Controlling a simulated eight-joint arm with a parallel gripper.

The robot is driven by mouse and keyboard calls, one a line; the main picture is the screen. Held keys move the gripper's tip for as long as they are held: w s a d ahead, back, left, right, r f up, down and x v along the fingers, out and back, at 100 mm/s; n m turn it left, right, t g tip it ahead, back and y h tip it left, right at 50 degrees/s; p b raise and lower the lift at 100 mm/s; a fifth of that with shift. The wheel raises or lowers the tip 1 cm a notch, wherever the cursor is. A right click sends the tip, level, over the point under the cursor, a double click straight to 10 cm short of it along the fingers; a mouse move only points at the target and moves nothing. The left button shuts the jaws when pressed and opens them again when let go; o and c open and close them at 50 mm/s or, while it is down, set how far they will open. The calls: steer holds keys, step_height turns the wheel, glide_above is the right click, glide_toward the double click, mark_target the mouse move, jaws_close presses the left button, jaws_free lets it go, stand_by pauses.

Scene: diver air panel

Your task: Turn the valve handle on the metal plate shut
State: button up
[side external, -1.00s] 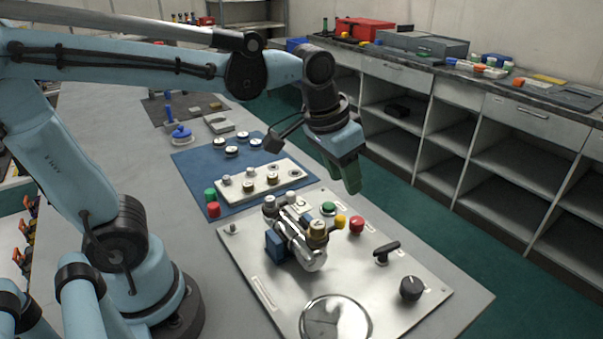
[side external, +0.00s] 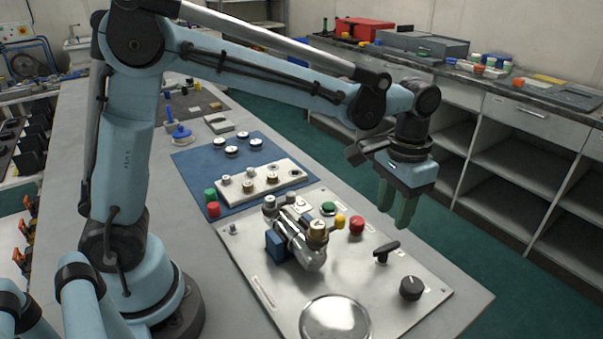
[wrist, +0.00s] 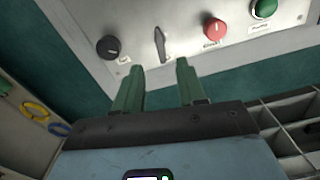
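The metal plate (side external: 360,285) lies on the grey bench and carries several controls. A black bar-shaped handle (side external: 386,251) stands on its right part; in the wrist view the handle (wrist: 160,44) is ahead of the fingers. I cannot tell from any label which one is the valve handle. My gripper (side external: 395,214) is open and empty, fingers pointing down, above and beyond the plate's far right edge. In the wrist view the black handle shows between and beyond its green fingertips (wrist: 160,72), apart from them.
A blue mat (side external: 185,160) with fittings lies behind. Shelving (side external: 500,165) stands across the floor gap at right.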

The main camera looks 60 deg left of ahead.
mark_target(386, 247)
step_height(386, 247, down, 8)
steer(key=shift+f, duration=0.1)
stand_by(0.4)
jaws_close()
